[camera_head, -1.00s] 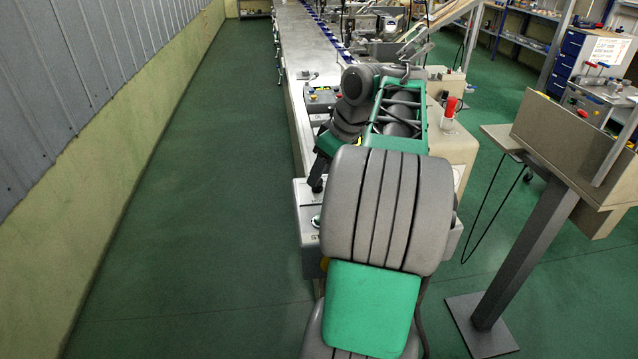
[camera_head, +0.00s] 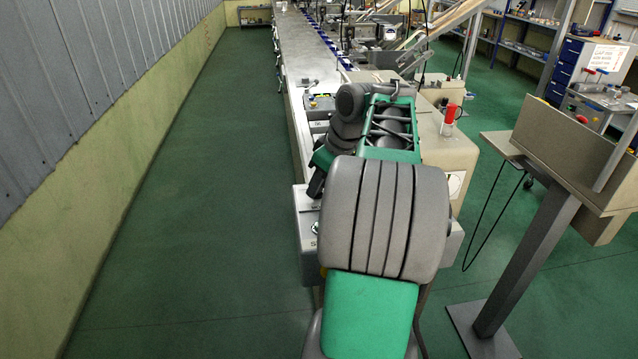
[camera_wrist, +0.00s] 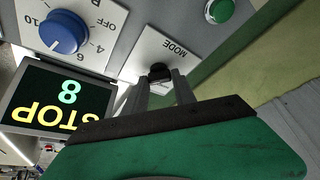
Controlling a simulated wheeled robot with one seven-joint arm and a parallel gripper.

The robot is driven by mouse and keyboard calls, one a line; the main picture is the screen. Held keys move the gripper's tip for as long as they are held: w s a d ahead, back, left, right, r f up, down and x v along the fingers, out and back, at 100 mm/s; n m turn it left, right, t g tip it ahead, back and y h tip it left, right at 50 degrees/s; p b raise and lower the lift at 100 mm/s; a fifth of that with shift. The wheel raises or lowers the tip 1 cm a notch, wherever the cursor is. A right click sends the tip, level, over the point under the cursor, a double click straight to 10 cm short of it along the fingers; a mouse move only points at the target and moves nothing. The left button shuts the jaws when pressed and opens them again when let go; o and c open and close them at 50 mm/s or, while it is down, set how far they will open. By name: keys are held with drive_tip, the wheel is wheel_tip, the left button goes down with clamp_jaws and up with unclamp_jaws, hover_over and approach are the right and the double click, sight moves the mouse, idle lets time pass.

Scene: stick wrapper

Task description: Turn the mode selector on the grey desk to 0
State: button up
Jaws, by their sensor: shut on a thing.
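The mode selector (camera_wrist: 159,71) is a small black knob on a white plate marked MODE, seen upside down in the wrist view. My gripper (camera_wrist: 162,84) is at the knob, its two grey fingers closed on the knob's sides. The knob's setting and any marks near the fingers are hidden. In the head view my arm covers the selector, and only part of the grey desk (camera_head: 305,229) shows beside it.
In the wrist view, a blue dial (camera_wrist: 64,32) with numbers and OFF sits left of the selector. A display (camera_wrist: 57,103) reads STOP and 8. A green button (camera_wrist: 220,11) is at the upper right. In the head view, a slanted stand (camera_head: 528,250) is at the right.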

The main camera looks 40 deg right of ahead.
clamp_jaws()
drive_tip(key=shift+r+n+p, duration=0.15)
drive_tip(key=shift+n+p, duration=0.15)
drive_tip(key=shift+p, duration=0.25)
drive_tip(key=shift+d+r+n+y+p, duration=0.1)
drive_tip(key=shift+n+y+p, duration=0.4)
drive_tip(key=shift+n+p, duration=0.55)
drive_tip(key=n+g+y+p, duration=0.1)
drive_tip(key=n+p, duration=0.2)
drive_tip(key=p, duration=0.1)
drive_tip(key=shift+w+n, duration=0.1)
drive_tip(key=shift+n, duration=0.25)
drive_tip(key=shift+d+n+g+y+p, duration=0.1)
drive_tip(key=shift+n+g+y+p, duration=0.25)
drive_tip(key=shift+n+p, duration=0.8)
drive_tip(key=shift+f, duration=0.2)
drive_tip(key=o, duration=1)
unclamp_jaws()
